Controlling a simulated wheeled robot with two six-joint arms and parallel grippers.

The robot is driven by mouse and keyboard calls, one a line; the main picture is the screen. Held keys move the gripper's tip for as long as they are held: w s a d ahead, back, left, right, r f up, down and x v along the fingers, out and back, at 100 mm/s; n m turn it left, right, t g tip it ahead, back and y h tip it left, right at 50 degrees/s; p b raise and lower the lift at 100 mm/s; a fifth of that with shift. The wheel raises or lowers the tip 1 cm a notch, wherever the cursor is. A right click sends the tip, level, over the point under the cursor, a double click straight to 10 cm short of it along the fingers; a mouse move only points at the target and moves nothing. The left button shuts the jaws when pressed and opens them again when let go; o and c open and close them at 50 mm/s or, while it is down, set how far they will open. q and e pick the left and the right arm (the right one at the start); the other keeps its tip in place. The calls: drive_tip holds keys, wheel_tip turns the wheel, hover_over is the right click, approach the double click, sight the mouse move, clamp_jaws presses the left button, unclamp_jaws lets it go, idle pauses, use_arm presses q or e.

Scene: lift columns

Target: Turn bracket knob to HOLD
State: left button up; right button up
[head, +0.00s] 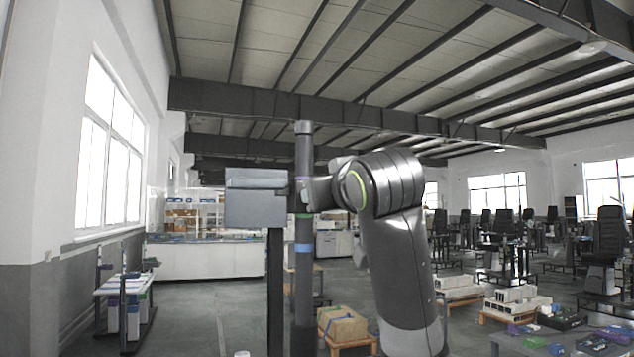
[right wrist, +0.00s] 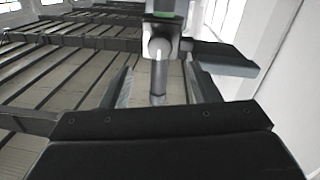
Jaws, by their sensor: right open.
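A grey upright column (head: 303,250) with blue, green and purplish bands stands near the middle of the head view. It also shows in the right wrist view (right wrist: 158,85), with a rounded grey knob (right wrist: 160,48) bearing a pale mark. No lettering on the knob is readable. My right gripper (right wrist: 159,70) is open, one finger on each side of the column in the picture. The knob sits just beyond the fingertips, and I see no contact. In the head view my right arm comes in from the right to the column, its fingers not distinct. My left gripper is out of view.
A grey box (head: 256,205) on a dark post (head: 275,290) stands close left of the column. A cardboard box (head: 342,325) sits on a low stand. A white counter (head: 205,260) is behind, a shelf rack (head: 125,290) at left, and chairs and benches at right.

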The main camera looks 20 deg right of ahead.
drive_tip(key=w+p, duration=0.2)
drive_tip(key=w, duration=0.5)
drive_tip(key=shift+w+d+p, duration=0.15)
drive_tip(key=shift+w+p, duration=0.15)
drive_tip(key=shift+w, duration=0.1)
drive_tip(key=shift+c, duration=0.4)
drive_tip(key=c, duration=0.9)
